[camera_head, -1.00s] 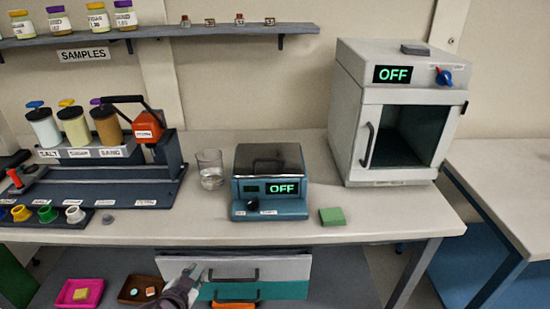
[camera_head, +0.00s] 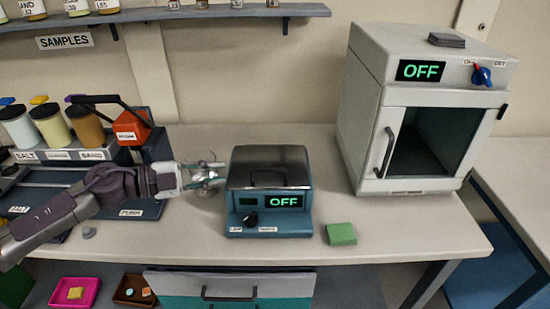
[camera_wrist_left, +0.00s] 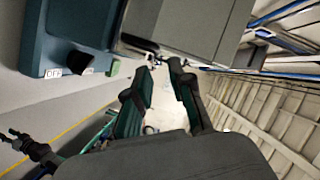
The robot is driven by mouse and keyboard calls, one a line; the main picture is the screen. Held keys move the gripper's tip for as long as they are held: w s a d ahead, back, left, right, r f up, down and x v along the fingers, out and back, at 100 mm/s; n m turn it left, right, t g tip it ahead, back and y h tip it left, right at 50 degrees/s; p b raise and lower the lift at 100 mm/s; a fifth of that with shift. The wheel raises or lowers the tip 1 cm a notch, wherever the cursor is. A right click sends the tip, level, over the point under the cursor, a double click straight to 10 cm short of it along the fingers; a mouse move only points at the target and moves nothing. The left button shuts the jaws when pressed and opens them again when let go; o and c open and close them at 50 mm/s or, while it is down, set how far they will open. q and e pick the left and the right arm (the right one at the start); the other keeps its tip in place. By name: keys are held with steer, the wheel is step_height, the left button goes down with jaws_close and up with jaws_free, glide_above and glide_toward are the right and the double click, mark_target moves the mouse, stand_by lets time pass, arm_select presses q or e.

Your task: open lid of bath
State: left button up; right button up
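The bath (camera_head: 270,220) is a small blue box on the bench with a shut dark metallic lid (camera_head: 268,158). The lid has a dark handle (camera_head: 268,178) at its front, and the bath's display reads OFF. My left gripper (camera_head: 220,173) is just left of the bath, at about lid height, in front of the glass beaker. In the left wrist view its fingers (camera_wrist_left: 160,68) are apart and empty. There the bath's blue body (camera_wrist_left: 60,35) and grey lid (camera_wrist_left: 190,25) are just beyond the fingertips; contact is unclear. A dark jointed shape (camera_wrist_left: 35,150) at lower left may be my right gripper.
The glass beaker (camera_head: 207,190) is partly hidden behind my left gripper. A green block (camera_head: 341,234) lies right of the bath. A white oven (camera_head: 420,120) stands at the right. A jar rack (camera_head: 60,153) is at the left, and a drawer (camera_head: 228,283) is below the bench.

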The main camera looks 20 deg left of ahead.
arm_select(q)
steer(key=p, duration=0.2)
glide_toward(265, 170)
steer(key=shift+w+d+r+m+g, duration=0.15)
steer(key=shift+w+d+m+g, duration=0.2)
steer(key=shift+w+d, duration=0.75)
steer(key=x, duration=0.2)
steer(key=p+x, duration=0.1)
steer(key=x, duration=0.1)
steer(key=p+x, duration=0.1)
steer(key=x, duration=0.2)
steer(key=shift+f, duration=0.3)
steer(key=shift+w+d+f, duration=0.15)
steer(key=shift+w+d, duration=0.15)
steer(key=shift+d, duration=0.1)
arm_select(e)
steer(key=r, duration=0.4)
steer(key=shift+s+a, duration=0.1)
steer(key=shift+s, duration=0.1)
arm_select(q)
jaws_close()
